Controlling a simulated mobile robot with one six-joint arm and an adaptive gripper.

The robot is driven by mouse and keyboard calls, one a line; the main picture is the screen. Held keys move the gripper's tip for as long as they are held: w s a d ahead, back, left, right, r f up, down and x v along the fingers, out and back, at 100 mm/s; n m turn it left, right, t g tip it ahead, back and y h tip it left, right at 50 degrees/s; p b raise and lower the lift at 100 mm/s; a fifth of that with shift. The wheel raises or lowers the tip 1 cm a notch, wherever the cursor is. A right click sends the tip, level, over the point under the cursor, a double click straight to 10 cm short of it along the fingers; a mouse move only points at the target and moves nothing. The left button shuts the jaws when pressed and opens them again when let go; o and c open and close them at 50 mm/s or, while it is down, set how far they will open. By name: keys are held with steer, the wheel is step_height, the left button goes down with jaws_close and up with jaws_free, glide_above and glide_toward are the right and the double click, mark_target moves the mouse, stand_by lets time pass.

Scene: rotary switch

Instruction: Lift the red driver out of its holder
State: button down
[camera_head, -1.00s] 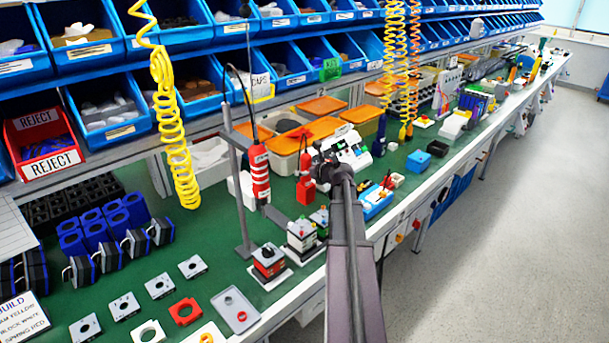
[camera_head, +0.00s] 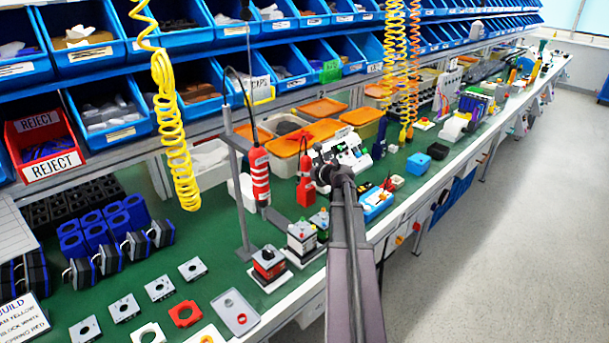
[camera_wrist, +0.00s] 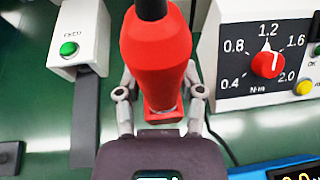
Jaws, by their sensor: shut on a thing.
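The red driver (camera_head: 306,188) is upright by the bench's front half in the head view, just left of my gripper (camera_head: 322,172). In the wrist view the red driver (camera_wrist: 156,55) fills the upper middle, with a dark shaft at its top and a narrower red lower end. The two grey fingers of my gripper (camera_wrist: 160,112) press on either side of that lower end. My gripper is shut on the driver.
A torque dial box (camera_wrist: 265,55) stands close to the right, and a white box with a green button (camera_wrist: 72,50) to the left. Another red-banded driver (camera_head: 260,178) hangs by a stand (camera_head: 238,190). Yellow coiled hoses (camera_head: 175,125) hang above the bench.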

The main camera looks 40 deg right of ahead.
mark_target(306, 152)
steer(key=shift+r, duration=0.15)
step_height(306, 152, up, 10)
steer(key=p, duration=1)
steer(key=shift+f, duration=0.2)
stand_by(0.4)
steer(key=c, duration=0.8)
jaws_free()
jaws_close()
